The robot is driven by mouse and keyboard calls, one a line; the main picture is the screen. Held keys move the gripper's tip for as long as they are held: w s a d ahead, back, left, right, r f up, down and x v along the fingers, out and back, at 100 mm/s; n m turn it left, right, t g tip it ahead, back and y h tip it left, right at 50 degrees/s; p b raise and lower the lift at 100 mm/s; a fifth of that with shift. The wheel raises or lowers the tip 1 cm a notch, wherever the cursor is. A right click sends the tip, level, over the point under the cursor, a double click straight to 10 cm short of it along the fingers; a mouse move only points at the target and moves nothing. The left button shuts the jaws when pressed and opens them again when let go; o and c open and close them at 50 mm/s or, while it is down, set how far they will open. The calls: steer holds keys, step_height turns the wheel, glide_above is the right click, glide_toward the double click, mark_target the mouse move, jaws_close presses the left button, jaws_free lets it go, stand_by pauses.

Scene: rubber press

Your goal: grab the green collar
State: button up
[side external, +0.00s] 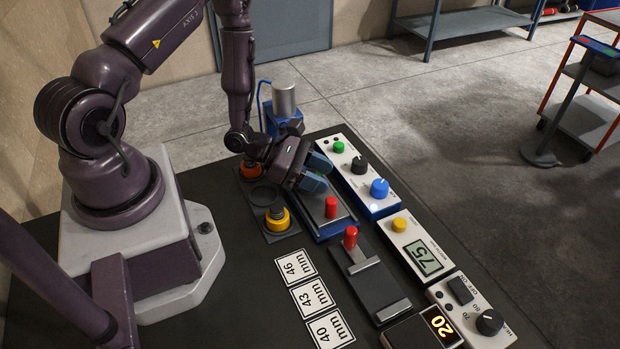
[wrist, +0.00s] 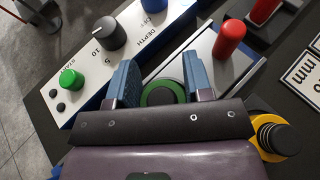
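The green collar (wrist: 178,88) is a ring around a dark centre, seen between my fingers in the wrist view. Its near side is hidden behind my gripper's body. In the side view my gripper hides it. My gripper (wrist: 162,78) has two blue fingers standing well apart, one on each side of the collar. I cannot tell whether either finger touches it. In the side view my gripper (side external: 316,172) is low over the far end of the plate with the red handle (side external: 331,207).
A control panel with a green button (side external: 338,147) and blue knob (side external: 379,188) stands on the other side. A second red-handled fixture (side external: 368,275) and number cards (side external: 312,297) lie nearer.

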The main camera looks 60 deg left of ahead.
steer(key=shift+c, duration=0.9)
steer(key=shift+r, duration=0.1)
